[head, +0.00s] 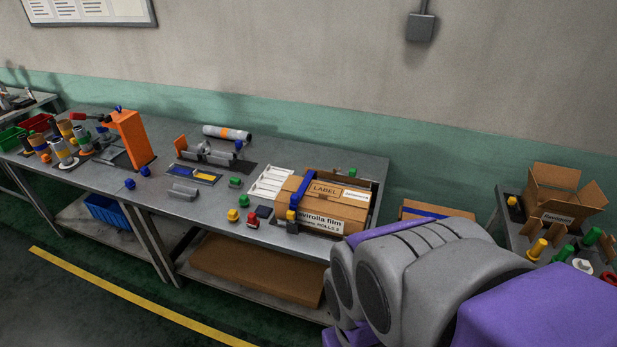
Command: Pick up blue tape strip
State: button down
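A blue strip (308,187), which looks like the blue tape strip, lies across the left part of a closed cardboard box (340,207) on the long grey workbench (225,211). The box carries a white label and printed film lettering. Another blue strip (424,213) shows at a lower cardboard box to the right of the bench, partly hidden by my arm. I cannot tell whether that one is tape. My purple and grey arm fills the lower right, apart from the strip in the picture. My gripper is not in view.
An orange stand (130,138) and several spools are farther left. A right-hand table holds an open carton (563,190) and colored pegs. Open floor lies in front of the bench.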

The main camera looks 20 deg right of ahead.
aim_at(172, 167)
jog(key=i+j, duration=0.3)
jog(key=i+j+z, duration=0.1)
jog(key=i+j, duration=0.55)
jog(key=j, duration=0.15)
jog(key=i+j+z, duration=0.15)
jog(key=i+j, duration=0.45)
jog(key=j, duration=0.2)
jog(key=i+j+z, duration=0.1)
jog(key=i+j, duration=0.45)
jog(key=j, duration=0.3)
jog(key=i+j+z, duration=0.1)
jog(key=i+j, duration=0.2)
jog(key=j, duration=0.15)
